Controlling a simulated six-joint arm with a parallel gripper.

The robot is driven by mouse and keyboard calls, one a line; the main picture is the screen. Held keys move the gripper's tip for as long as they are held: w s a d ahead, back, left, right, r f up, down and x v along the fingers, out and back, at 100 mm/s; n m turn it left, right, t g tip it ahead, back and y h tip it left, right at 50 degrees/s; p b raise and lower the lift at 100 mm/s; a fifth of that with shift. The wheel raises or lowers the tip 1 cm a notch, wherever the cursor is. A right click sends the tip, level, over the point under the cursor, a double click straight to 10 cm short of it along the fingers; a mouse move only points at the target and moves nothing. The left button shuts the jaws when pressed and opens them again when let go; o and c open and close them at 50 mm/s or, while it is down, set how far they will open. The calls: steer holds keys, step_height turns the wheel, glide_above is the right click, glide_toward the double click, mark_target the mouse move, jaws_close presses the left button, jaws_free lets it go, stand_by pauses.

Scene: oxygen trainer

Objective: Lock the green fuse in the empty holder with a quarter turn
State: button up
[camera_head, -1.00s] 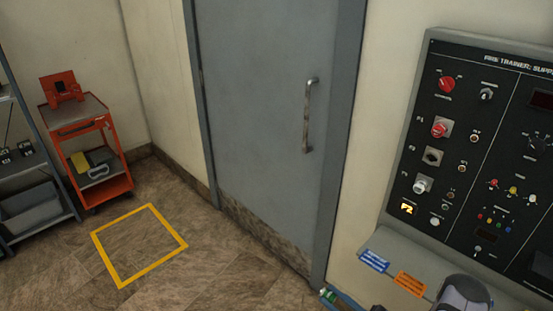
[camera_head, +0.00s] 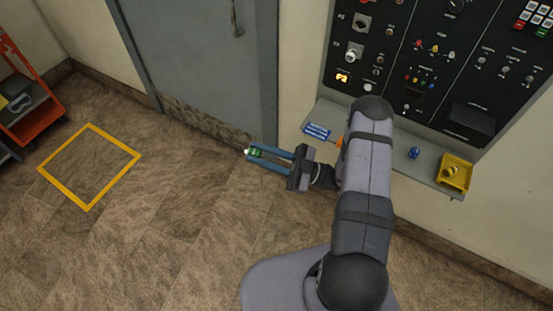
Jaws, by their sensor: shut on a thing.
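My gripper (camera_head: 256,153) is shut on the green fuse (camera_head: 257,153), which has a pale tip pointing left. It holds the fuse left of the panel's ledge, in front of the door's foot, apart from the panel. The empty holder (camera_head: 362,22) is a metal plate with a dark opening near the top of the head view. Below it sits a holder with a silver cap (camera_head: 354,52).
The ledge (camera_head: 393,167) under the panel carries a blue label (camera_head: 316,131), a small blue part (camera_head: 414,152) and a yellow tray (camera_head: 455,184). My arm hides part of the ledge. A yellow square (camera_head: 88,205) marks the open floor at left.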

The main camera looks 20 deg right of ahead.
steer(key=w+a+r+m+t+h+p, duration=0.1)
steer(key=w+a+r, duration=0.25)
steer(key=r, duration=0.45)
steer(key=w+a+r+t, duration=0.1)
steer(key=w+a+r, duration=0.25)
steer(key=r, duration=0.35)
steer(key=w+d+r+m+t+h, duration=0.4)
steer(key=w+r+m+t+h, duration=0.3)
steer(key=r+t+h, duration=0.25)
steer(key=w+d+r+m+t+h, duration=0.25)
steer(key=d+m+h, duration=0.35)
steer(key=d+h, duration=0.65)
steer(key=s+d+f+m+g+h, duration=0.2)
steer(key=d+m+h, duration=0.1)
steer(key=d+h, duration=0.2)
steer(key=s+d+f+m+g+h, duration=0.2)
steer(key=d+h, duration=0.4)
steer(key=d, duration=0.4)
steer(key=shift+d+f+m+g+h+p, duration=0.2)
steer(key=shift+f+m+g+h+p, duration=0.15)
steer(key=shift+f+m+g, duration=0.6)
steer(key=shift+s+r+t+b, duration=0.1)
steer(key=shift+s+t+b, duration=0.05)
steer(key=shift+t+b, duration=0.15)
